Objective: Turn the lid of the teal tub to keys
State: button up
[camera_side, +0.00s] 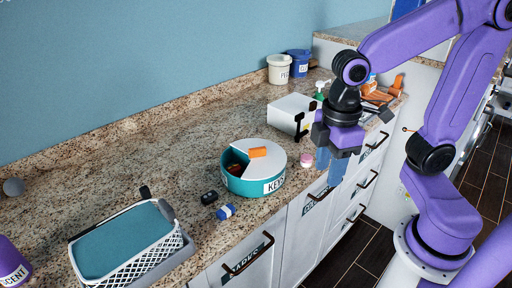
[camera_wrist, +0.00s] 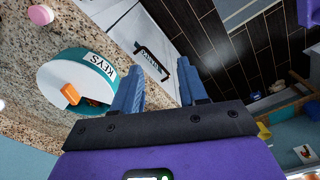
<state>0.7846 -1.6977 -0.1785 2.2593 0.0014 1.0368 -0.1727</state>
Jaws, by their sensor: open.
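The teal tub (camera_side: 239,186) stands on the granite counter, with a round white lid (camera_side: 270,165) on top. An orange grip (camera_side: 258,152) sits on the lid. The lid has a wedge opening (camera_side: 236,165) at the left, through which dark and reddish contents show. The KEYS label (camera_side: 274,185) is on the tub's front right wall, away from the opening. My gripper (camera_side: 331,168) is open and empty, right of the tub and apart from it. In the wrist view my gripper's blue fingers (camera_wrist: 161,68) are spread, with the lid (camera_wrist: 62,73) and orange grip (camera_wrist: 70,94) to their left.
A pink item (camera_side: 307,160) lies between tub and gripper. A white box (camera_side: 294,114) with black fittings stands behind. A white basket (camera_side: 168,263) is at the front left. Counter left is largely clear.

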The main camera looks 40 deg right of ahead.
jog(key=w+a+r, duration=0.1)
jog(key=w+r, duration=0.4)
jog(key=w, duration=0.7)
notch_tip(320, 180, up, 4)
send_over(256, 148)
notch_tip(256, 148, down, 18)
jog(key=shift+a+r, duration=0.1)
jog(key=shift+r, duration=0.05)
grip_shut()
